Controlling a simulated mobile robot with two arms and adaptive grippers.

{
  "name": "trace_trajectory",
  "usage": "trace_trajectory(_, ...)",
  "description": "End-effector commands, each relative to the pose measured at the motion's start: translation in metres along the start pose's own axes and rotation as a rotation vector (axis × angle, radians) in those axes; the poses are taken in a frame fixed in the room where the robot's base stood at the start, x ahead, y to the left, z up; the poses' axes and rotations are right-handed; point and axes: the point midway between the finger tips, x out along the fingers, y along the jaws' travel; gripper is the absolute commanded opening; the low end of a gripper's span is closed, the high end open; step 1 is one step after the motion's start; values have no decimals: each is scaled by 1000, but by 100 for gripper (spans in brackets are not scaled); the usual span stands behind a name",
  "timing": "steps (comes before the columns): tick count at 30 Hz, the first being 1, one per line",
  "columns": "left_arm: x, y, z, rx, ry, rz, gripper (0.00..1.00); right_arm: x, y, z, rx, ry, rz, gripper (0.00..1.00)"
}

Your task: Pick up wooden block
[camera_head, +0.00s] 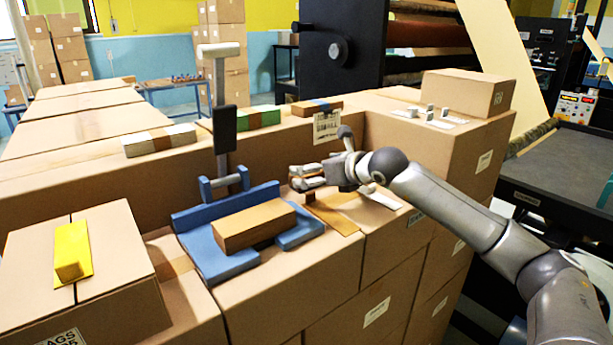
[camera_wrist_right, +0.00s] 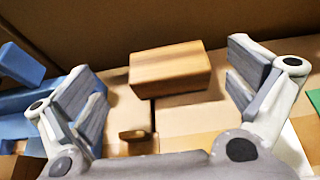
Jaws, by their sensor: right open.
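In the head view a wooden block (camera_head: 254,226) lies on a blue stand (camera_head: 215,262) with an upright post, on top of the cardboard boxes. My right gripper (camera_head: 300,178) is just right of this block, above the boxes. In the right wrist view a wooden block (camera_wrist_right: 170,68) shows beyond and between the spread fingers of my right gripper (camera_wrist_right: 165,95). The fingers are apart from it and hold nothing. Blue parts (camera_wrist_right: 30,75) show to its left. I cannot tell for certain that both views show the same block. My left gripper is not in view.
A yellow block (camera_head: 72,252) sits on the left front box (camera_head: 115,240). A thin tan board (camera_head: 335,214) lies below my right gripper. A taller box row (camera_head: 290,148) stands behind. Small white pieces (camera_head: 430,115) and a carton (camera_head: 465,92) are at the back right.

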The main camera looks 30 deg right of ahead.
Motion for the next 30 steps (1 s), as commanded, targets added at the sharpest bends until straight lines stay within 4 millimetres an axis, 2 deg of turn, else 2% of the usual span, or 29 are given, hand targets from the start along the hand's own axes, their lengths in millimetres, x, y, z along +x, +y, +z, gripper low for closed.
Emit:
trace_trajectory(3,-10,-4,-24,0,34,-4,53,8,-2,0,1,2,0,100)
trace_trajectory(7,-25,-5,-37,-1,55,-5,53,24,-5,-2,3,2,1,100)
trace_trajectory(15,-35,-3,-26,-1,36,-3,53,50,-6,-6,0,0,1,100)
trace_trajectory(23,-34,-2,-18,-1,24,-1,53,52,-6,-8,-1,-1,1,100)
trace_trajectory(30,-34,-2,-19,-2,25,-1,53,52,-6,-8,0,0,1,69)
